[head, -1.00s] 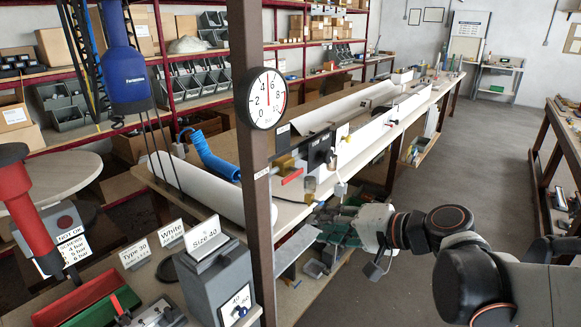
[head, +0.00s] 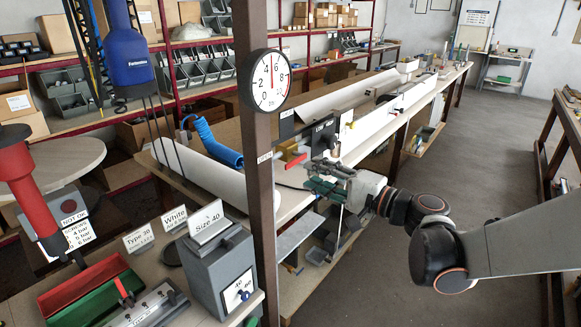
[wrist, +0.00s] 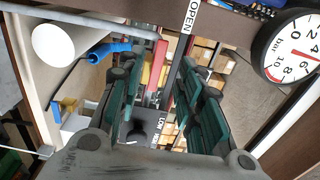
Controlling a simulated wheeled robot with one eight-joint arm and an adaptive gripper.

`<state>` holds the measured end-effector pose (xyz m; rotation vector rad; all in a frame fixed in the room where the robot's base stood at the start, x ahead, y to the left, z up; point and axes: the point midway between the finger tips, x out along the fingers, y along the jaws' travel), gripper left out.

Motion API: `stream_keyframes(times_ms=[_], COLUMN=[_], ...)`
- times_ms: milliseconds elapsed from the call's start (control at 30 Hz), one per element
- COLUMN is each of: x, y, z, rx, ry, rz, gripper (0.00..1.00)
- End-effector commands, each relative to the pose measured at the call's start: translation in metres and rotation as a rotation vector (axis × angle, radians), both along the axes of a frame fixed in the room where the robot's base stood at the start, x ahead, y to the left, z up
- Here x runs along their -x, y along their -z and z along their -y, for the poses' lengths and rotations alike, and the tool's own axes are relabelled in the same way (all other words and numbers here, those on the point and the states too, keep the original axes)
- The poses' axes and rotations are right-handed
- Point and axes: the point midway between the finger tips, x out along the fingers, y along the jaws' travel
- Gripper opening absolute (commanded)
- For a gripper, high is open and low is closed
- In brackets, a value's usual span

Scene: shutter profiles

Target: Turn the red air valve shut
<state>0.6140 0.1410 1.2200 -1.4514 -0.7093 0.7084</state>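The red valve lever (wrist: 158,64) shows in the wrist view as a bar ahead of my gripper, in the gap between the two finger lines. In the head view only a small red part (head: 296,161) shows beside the brass valve body (head: 290,151); my gripper hides much of the rest. My gripper (head: 326,181) is at the valve's height, just right of it. In the wrist view its green-padded fingers (wrist: 163,85) are spread apart with nothing clamped between them. I cannot tell whether a finger touches the lever. A label reading OPEN (wrist: 190,17) is close to the lever.
A round pressure gauge (head: 270,80) hangs on the brown post (head: 258,190), left of the valve. A black regulator block (head: 322,137) sits behind my gripper. The workbench (head: 292,203) carries long white profiles and a blue hose (head: 213,145). The floor at right is clear.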

Motion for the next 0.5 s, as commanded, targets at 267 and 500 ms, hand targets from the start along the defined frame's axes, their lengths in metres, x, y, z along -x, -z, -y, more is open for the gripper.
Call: stream_keyframes(times_ms=[267,500], x=[-0.033,-0.049], y=[0.001,0.001], z=[-0.043,-0.063], rx=[0.001,0.001], ry=[-0.003,-0.001], rz=[-0.001,0.000], gripper=[0.33,0.33])
